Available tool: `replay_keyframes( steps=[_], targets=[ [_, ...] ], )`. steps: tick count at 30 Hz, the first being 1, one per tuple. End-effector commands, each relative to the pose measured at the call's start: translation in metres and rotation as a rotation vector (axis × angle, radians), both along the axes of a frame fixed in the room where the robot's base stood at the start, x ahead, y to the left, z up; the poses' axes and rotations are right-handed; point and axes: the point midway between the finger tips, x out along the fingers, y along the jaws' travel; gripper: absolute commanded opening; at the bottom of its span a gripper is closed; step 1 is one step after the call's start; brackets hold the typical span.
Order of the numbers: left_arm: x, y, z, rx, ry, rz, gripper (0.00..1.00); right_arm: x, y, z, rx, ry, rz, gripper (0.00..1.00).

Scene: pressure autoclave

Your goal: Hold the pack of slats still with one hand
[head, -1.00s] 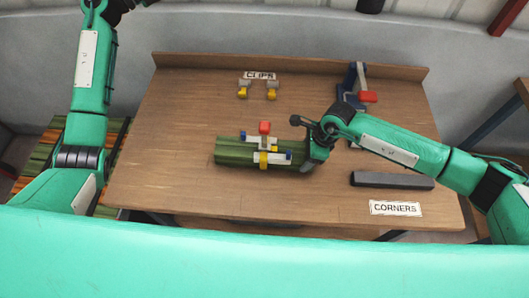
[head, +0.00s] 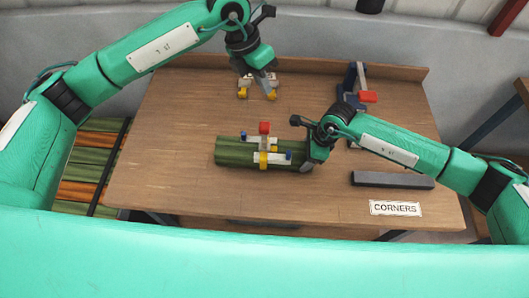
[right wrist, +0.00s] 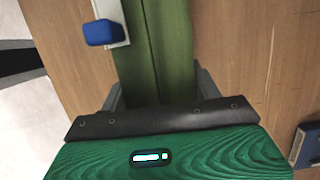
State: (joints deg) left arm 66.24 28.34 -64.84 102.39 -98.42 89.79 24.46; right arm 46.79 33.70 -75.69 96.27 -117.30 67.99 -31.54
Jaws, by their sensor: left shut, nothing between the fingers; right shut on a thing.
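The pack of green slats (head: 230,153) lies flat on the wooden table, left of its middle. A fixture with a red knob (head: 264,128), a yellow band, white plates and blue ends sits across it. My right gripper (head: 308,160) is shut on the pack's right end. In the right wrist view the green slats (right wrist: 165,55) run between its fingers (right wrist: 160,92). My left gripper (head: 266,88) is shut and empty, over the yellow-and-grey clips (head: 243,92) at the back. It partly hides the clips and their label.
A dark grey bar (head: 392,180) lies right of the pack, behind the CORNERS label (head: 395,208). A blue tool with a red part (head: 368,97) stands at the back right. The table's left side is clear. More green and orange slats (head: 85,165) lie beyond its left edge.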

Motion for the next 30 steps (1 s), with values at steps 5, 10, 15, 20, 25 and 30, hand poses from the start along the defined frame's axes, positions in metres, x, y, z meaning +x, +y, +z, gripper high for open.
replay_keyframes(
  steps=[5,10,15,20,25,30],
  targets=[
    [-0.022,0.020,-0.026,0.217,-0.029,-0.020,0.00,0.000,0.000,-0.001,0.000,0.000,0.000,0.36],
    [-0.031,0.032,-0.038,0.317,-0.046,-0.023,0.00,0.000,0.000,-0.001,0.000,0.000,-0.001,0.36],
    [-0.033,0.035,-0.047,0.341,-0.048,-0.022,0.00,0.000,0.000,-0.001,0.000,0.000,-0.001,0.36],
    [-0.033,0.035,-0.065,0.339,-0.046,-0.022,0.00,0.000,0.000,-0.001,-0.001,0.000,-0.001,0.36],
    [-0.034,0.035,-0.089,0.339,-0.046,-0.023,0.00,0.000,0.000,-0.001,-0.001,0.001,-0.001,0.36],
    [-0.033,0.035,-0.109,0.338,-0.046,-0.022,0.00,0.000,0.000,-0.001,-0.001,0.001,-0.001,0.36]
  ],
)
